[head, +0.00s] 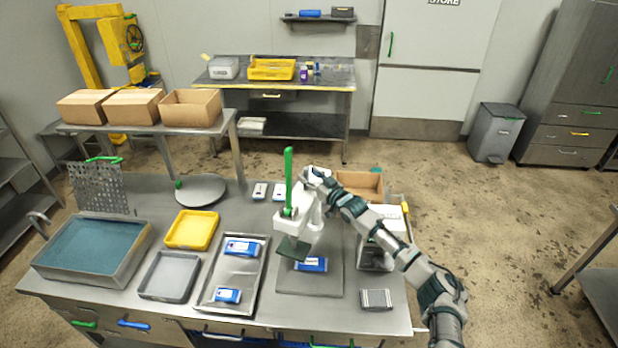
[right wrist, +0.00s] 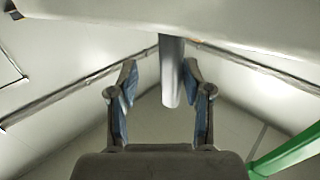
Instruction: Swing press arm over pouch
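The white press (head: 300,213) stands on the table with an upright green lever (head: 288,177). Its dark press plate (head: 293,248) hangs tilted above and left of a blue-and-white pouch (head: 311,264), which lies on a grey base plate (head: 310,285). My right gripper (head: 312,178) is at the top of the press, right of the lever. In the right wrist view, its fingers (right wrist: 160,105) are spread on either side of a grey post (right wrist: 171,75), with gaps visible on both sides. The green lever also shows there (right wrist: 285,152). My left gripper is out of view.
A steel tray (head: 215,299) with two pouches, a grey tray (head: 168,277), a yellow tray (head: 192,230) and a water basin (head: 92,286) fill the table's left. A sealer-like device (head: 376,256) and a small metal block (head: 376,299) stand right of the base plate.

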